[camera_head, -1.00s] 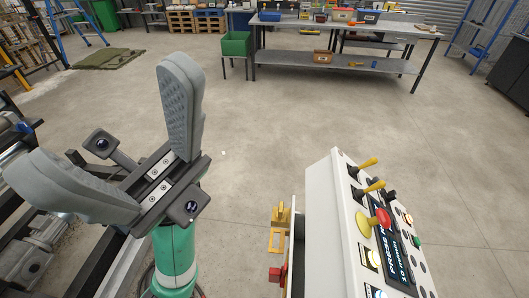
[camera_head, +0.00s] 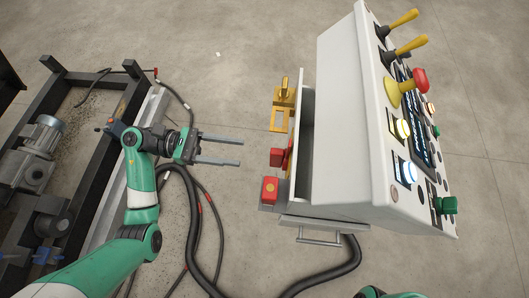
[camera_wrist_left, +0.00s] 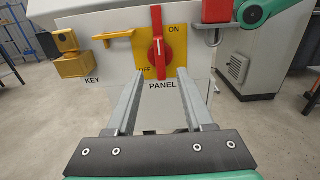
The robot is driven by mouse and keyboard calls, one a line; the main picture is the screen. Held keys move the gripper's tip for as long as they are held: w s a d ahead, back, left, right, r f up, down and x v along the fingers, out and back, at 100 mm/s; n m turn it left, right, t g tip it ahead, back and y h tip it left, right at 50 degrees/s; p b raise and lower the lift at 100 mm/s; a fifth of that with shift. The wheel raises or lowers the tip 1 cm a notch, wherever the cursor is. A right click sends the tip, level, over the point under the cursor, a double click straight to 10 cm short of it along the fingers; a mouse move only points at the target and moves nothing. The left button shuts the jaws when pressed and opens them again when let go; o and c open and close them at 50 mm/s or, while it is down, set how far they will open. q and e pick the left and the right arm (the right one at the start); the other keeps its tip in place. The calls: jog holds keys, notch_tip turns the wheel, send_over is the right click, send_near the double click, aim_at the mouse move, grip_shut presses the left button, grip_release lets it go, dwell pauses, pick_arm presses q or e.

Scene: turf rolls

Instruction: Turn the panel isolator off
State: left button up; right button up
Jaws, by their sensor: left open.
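The panel isolator is a red handle (camera_wrist_left: 158,50) on a yellow plate (camera_wrist_left: 176,50) marked ON at upper right and OFF at lower left, above the word PANEL. The handle stands upright in the left wrist view. In the head view the isolator (camera_head: 277,157) shows edge-on as a small red part on the cabinet's left side. My left gripper (camera_head: 240,151) is open and empty, its two fingers pointing right at the isolator with a gap between. In the left wrist view its fingertips (camera_wrist_left: 158,78) lie either side of the handle's lower end. My right gripper is not in view.
A yellow key block (camera_wrist_left: 72,58) and yellow bracket (camera_wrist_left: 114,36) lie left of the isolator, a red box (camera_wrist_left: 217,11) right of it. The white console (camera_head: 345,110) carries yellow levers, a red knob and lit buttons. Black cables (camera_head: 190,225) run along the floor below my arm.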

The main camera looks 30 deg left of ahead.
aim_at(279, 158)
pick_arm(q)
jog(key=b+x, duration=0.1)
jog(key=x, duration=0.7)
grip_shut()
